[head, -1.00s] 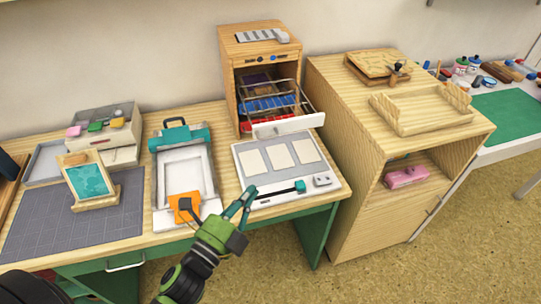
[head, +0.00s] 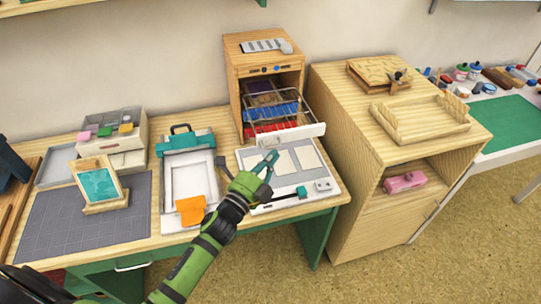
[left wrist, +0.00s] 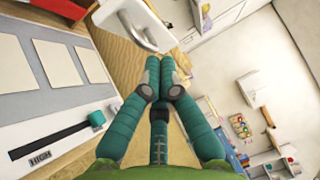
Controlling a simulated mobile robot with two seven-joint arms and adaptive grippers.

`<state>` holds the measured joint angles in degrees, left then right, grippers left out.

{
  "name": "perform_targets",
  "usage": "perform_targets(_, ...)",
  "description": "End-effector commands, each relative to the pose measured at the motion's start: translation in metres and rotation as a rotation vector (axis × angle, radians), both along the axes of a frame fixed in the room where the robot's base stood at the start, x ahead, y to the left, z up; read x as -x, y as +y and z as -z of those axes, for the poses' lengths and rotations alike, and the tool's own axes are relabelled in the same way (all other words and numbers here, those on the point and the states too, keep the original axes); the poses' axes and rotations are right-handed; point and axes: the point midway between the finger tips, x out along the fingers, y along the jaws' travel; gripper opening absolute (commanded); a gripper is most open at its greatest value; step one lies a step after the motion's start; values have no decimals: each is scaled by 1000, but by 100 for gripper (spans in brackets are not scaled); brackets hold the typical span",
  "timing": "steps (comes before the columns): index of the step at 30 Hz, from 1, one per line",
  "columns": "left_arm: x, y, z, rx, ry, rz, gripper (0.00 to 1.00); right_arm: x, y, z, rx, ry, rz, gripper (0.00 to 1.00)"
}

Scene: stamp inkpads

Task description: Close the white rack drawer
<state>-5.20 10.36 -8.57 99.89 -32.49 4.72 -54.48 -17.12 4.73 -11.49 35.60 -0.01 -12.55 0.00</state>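The white rack drawer (head: 300,133) is pulled out of the small wooden cabinet (head: 237,68), its wire sides showing behind the white front. Red and blue items lie inside it. My left gripper (head: 271,157) is just in front of and below the drawer front, over the grey panel with pale cards. In the left wrist view, the teal fingers (left wrist: 160,58) lie close together with nothing between them. The white drawer front (left wrist: 110,22) and its handle (left wrist: 140,28) are just beyond the fingertips; contact cannot be told. My right gripper is not in view.
The grey card panel (head: 328,176) lies under my left gripper. A white press with a teal clamp (head: 187,140) and an orange flap stands to the left. A taller wooden cabinet (head: 345,115) stands close on the right of the drawer.

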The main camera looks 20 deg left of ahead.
Motion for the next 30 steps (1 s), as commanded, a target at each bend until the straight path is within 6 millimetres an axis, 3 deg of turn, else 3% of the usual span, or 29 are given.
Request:
perform_targets(14, -8, 6, 1, -2, 0, 0, 0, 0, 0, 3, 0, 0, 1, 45)
perform_targets(20, -40, 28, 2, -5, -4, -2, 0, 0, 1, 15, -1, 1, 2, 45)
perform_targets(30, -120, 83, 5, -5, -4, -4, 0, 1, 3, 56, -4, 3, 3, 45)
